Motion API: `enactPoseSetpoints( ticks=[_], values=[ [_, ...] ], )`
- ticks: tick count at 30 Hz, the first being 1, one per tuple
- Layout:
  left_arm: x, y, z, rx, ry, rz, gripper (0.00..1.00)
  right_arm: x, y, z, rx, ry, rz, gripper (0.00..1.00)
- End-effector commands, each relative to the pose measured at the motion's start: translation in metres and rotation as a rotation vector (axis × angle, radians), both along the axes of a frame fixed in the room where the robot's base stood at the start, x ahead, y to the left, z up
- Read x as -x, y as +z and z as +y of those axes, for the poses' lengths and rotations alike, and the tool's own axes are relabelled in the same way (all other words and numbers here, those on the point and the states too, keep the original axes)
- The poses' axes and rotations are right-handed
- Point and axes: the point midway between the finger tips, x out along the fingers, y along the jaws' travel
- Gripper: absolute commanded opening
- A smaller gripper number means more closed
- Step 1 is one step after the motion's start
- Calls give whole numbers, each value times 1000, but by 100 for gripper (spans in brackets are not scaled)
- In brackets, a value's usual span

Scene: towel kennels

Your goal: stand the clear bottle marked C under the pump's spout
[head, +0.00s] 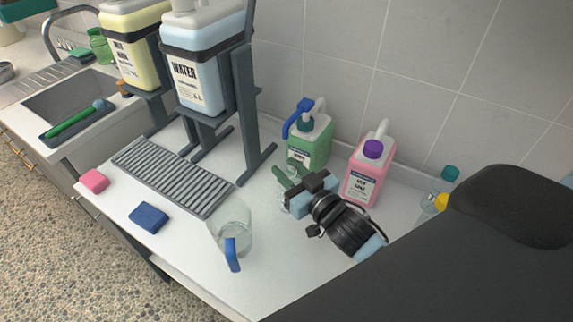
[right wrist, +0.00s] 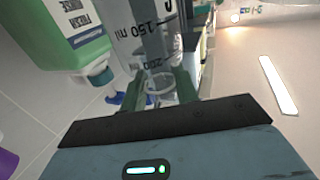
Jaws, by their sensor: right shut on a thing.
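The green jug (head: 309,150) with a blue pump (head: 298,118) stands near the back wall; the spout points left and forward. My right gripper (head: 286,190) is in front of this jug. It is shut on the clear bottle (head: 285,207), which is mostly hidden behind the fingers in the head view. In the right wrist view, the clear bottle (right wrist: 142,35) shows between the fingers (right wrist: 160,88), with volume marks and part of a letter like C. The green jug (right wrist: 75,35) is close beside it. Whether the bottle touches the counter is unclear. My left gripper is not in view.
A pink jug (head: 367,172) with a purple cap stands right of the green jug. A clear measuring jug (head: 236,222) with a blue handle stands near the front edge. A grey drain grille (head: 170,175), a blue sponge (head: 149,217) and water tank stand (head: 243,110) lie left.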

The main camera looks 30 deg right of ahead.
Motion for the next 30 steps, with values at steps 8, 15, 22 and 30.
enactPoseSetpoints(
  ticks=[8,15,22,30],
  values=[
    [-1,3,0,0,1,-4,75,-45,-4,-17,2,1,-1,0],
    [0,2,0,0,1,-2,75,-51,-6,-19,0,1,1,0],
    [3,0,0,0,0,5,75,-58,-28,-22,-2,-1,6,0],
    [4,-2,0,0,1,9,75,-58,-42,-22,0,0,0,0]
  ],
)
